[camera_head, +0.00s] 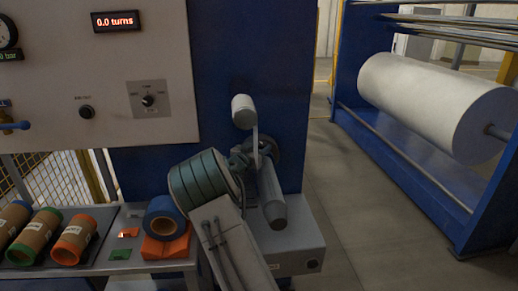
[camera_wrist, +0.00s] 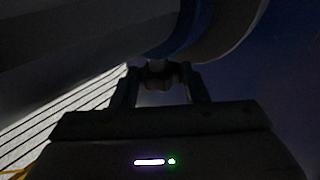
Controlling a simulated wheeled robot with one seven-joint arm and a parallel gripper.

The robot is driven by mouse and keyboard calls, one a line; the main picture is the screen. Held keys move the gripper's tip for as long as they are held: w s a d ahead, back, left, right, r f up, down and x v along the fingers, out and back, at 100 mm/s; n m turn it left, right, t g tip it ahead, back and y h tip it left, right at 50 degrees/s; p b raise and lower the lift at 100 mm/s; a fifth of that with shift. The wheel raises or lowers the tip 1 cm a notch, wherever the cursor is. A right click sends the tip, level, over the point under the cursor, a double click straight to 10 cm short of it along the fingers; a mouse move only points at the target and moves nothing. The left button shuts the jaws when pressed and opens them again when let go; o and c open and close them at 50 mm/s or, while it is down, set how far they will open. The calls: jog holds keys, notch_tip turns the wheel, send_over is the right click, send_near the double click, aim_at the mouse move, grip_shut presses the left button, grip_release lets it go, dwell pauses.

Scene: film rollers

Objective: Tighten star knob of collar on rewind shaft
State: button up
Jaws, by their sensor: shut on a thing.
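The rewind shaft (camera_head: 268,185) is a grey cylinder sticking out from the blue machine frame, with a dark round part (camera_head: 266,146) at its rear end. My gripper (camera_head: 240,160) is beside that end of the shaft, and my wrist partly hides the area. In the wrist view, my gripper's two fingers (camera_wrist: 162,82) are closed on a small dark knob (camera_wrist: 160,72), which appears to be the star knob. Just above it is a large rounded body with a blue band (camera_wrist: 178,42), perhaps the collar or shaft. The picture is dark and the knob's lobes are unclear.
A light cylinder on a thin arm (camera_head: 243,111) stands close above my gripper. A red display (camera_head: 116,21) reads 0.0 turns. A shelf (camera_head: 95,267) at left holds labelled cores (camera_head: 36,236) and a blue roll (camera_head: 162,222). A large white roll (camera_head: 437,103) is at right, beyond clear floor.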

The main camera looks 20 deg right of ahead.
jog(key=shift+w+a+r+g+p, duration=0.1)
jog(key=shift+r+g+p, duration=0.2)
jog(key=shift+p, duration=0.45)
jog(key=shift+w+r+m+g+h+p, duration=0.1)
jog(key=shift+m+g+h+p, duration=0.5)
jog(key=shift+p, duration=0.55)
jog(key=shift+m+g+p, duration=0.45)
jog(key=shift+m+g, duration=0.05)
jog(key=shift+g, duration=0.1)
jog(key=shift+w+a+f+m+g+h+p, duration=0.15)
jog(key=shift+m+g+h, duration=0.15)
jog(key=shift+g, duration=0.25)
jog(key=shift+d+m+g+h+p, duration=0.1)
jog(key=shift+m+g+h+p, duration=0.15)
jog(key=shift+m+g, duration=0.3)
jog(key=shift+w+a+f+m+g+h+p, duration=0.1)
jog(key=shift+m+g+h, duration=0.15)
jog(key=shift+g, duration=0.35)
jog(key=o, duration=1)
jog(key=shift+s, duration=0.15)
